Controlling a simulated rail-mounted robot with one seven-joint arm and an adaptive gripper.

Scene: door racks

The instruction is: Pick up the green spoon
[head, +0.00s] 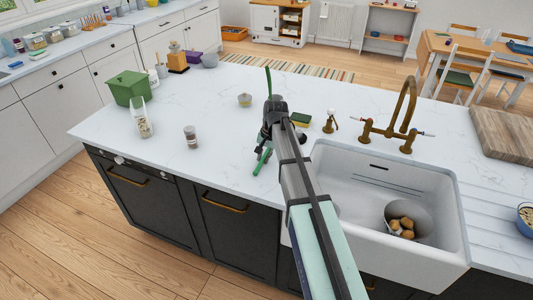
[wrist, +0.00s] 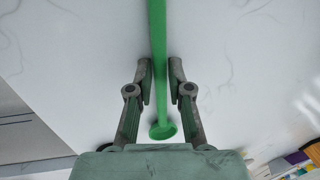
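The green spoon (head: 262,160) lies on the white counter, showing just left of my arm in the head view; the arm hides part of it. In the wrist view its long green handle (wrist: 158,45) runs between the two fingers, and a small round end shows below, near the gripper's palm. My gripper (wrist: 161,75) has its fingers on either side of the handle, with a narrow gap showing on the right. In the head view my gripper (head: 268,135) is low over the counter, partly hidden by my arm.
A thin green strip (head: 268,82) shows behind my gripper; I cannot tell if it belongs to the spoon. The sink (head: 340,200) is right of my arm.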

